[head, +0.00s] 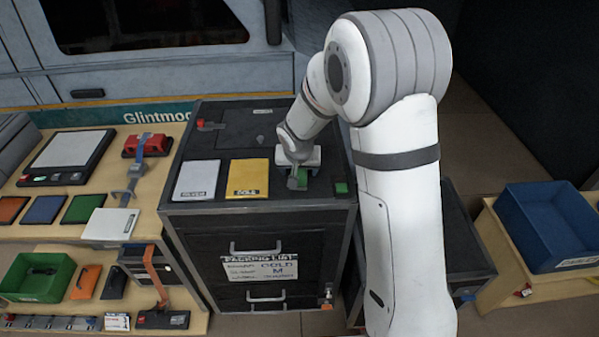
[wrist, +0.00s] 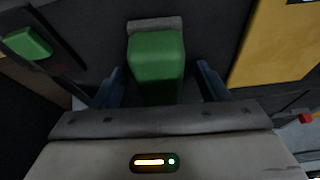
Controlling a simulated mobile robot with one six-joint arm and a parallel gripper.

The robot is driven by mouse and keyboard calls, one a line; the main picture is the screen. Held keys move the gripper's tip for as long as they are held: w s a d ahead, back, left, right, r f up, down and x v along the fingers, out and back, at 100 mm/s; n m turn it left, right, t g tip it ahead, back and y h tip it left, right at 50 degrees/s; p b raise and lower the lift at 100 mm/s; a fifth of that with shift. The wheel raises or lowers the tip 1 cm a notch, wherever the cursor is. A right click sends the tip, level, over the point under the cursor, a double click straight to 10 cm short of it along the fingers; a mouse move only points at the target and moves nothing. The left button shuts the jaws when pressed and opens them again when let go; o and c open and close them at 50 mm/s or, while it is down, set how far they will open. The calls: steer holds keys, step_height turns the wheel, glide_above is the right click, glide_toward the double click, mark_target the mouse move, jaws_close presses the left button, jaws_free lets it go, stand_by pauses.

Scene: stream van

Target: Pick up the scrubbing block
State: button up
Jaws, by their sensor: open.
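The scrubbing block looks like the green block with a grey strip along one end; it stands on top of the dark cabinet (head: 290,207). In the wrist view the block (wrist: 157,58) lies between the two dark fingers of my gripper (wrist: 160,85), with a gap on each side. In the head view my gripper (head: 298,166) is over the block (head: 302,178) and hides part of it. My gripper is open and holds nothing.
A yellow card (head: 248,178) and a white card (head: 197,181) lie left of the block. A small green piece (head: 341,187) is close on its right, near the cabinet's edge. A blue bin (head: 549,227) stands far right. The left bench is crowded.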

steer(key=c, duration=1.1)
steer(key=shift+r, duration=0.1)
step_height(320, 180, up, 10)
steer(key=shift+f+b, duration=0.1)
steer(key=shift+b, duration=0.2)
